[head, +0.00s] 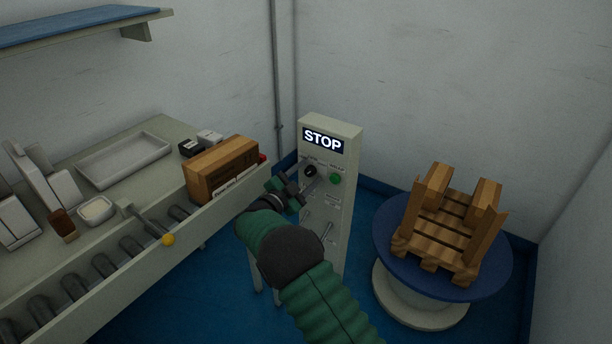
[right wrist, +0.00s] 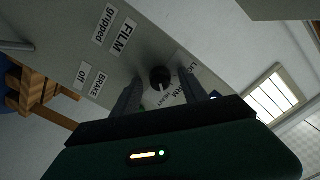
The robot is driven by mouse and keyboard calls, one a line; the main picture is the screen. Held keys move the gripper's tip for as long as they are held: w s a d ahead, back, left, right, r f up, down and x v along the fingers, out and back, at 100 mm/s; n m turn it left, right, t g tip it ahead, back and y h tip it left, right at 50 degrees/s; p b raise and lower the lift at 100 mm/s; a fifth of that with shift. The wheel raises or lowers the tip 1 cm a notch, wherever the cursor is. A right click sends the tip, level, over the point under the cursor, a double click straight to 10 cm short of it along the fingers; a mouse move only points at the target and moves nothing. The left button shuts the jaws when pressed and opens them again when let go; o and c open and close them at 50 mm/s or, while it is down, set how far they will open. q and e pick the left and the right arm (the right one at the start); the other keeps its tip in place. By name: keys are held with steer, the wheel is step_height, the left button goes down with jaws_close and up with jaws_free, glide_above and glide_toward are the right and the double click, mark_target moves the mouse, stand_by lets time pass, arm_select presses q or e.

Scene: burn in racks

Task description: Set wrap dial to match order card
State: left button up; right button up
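The control panel (head: 345,150) is a pale upright box with a lit STOP sign (head: 323,140) on top. Its black round dial (head: 310,171) sits below the sign, beside a green button (head: 335,179). In the right wrist view the dial (right wrist: 160,77) has a pale pointer mark and partly hidden labels. My right gripper (head: 296,184) is at the panel front. Its two fingers (right wrist: 163,92) are apart, with the dial showing between their tips; contact cannot be told. A white strip (head: 238,180) stands before the cardboard box; no writing is readable. My left gripper is not in view.
Lower switches (head: 322,236) sit on the panel, near labels reading FILM gripped and BRAKE off (right wrist: 95,78).

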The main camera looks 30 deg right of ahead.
steer(key=shift+s+a+r, duration=0.1)
steer(key=shift+a, duration=0.25)
steer(key=p+v, duration=0.4)
steer(key=v, duration=1.2)
steer(key=shift+s, duration=0.1)
